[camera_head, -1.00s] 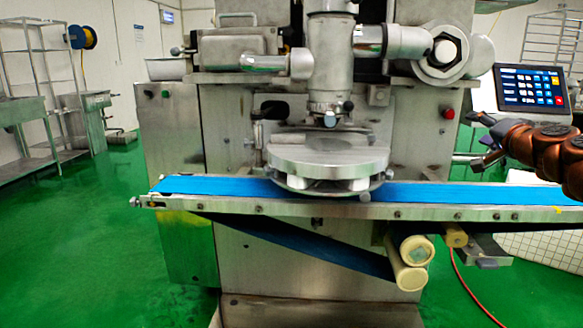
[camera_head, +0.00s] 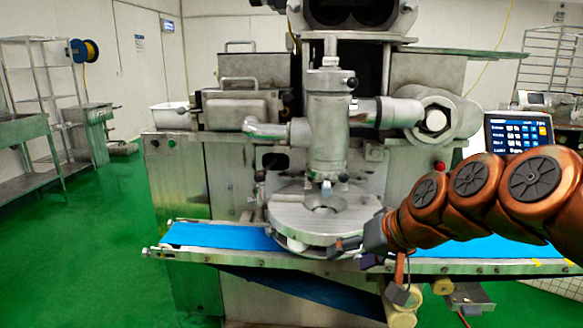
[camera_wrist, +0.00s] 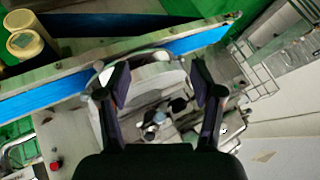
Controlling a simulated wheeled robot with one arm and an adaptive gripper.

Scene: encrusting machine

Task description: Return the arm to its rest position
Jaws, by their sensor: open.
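My copper-coloured arm reaches in from the right of the head view. My gripper (camera_head: 355,252) is in front of the right side of the machine's round metal table (camera_head: 290,217), over the blue conveyor belt (camera_head: 215,236) in the picture. In the wrist view my gripper (camera_wrist: 160,80) has its two dark fingers spread apart with nothing held between them. The round table (camera_wrist: 155,88) and the blue belt (camera_wrist: 205,40) show beyond the fingers. Whether the gripper touches the table or belt cannot be told.
The encrusting machine (camera_head: 225,180) fills the middle. Its control screen (camera_head: 518,133) stands behind my arm at the right. Cream rollers (camera_head: 402,305) hang below the belt. Metal shelving (camera_head: 45,80) stands far left, with open green floor (camera_head: 105,235) before it.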

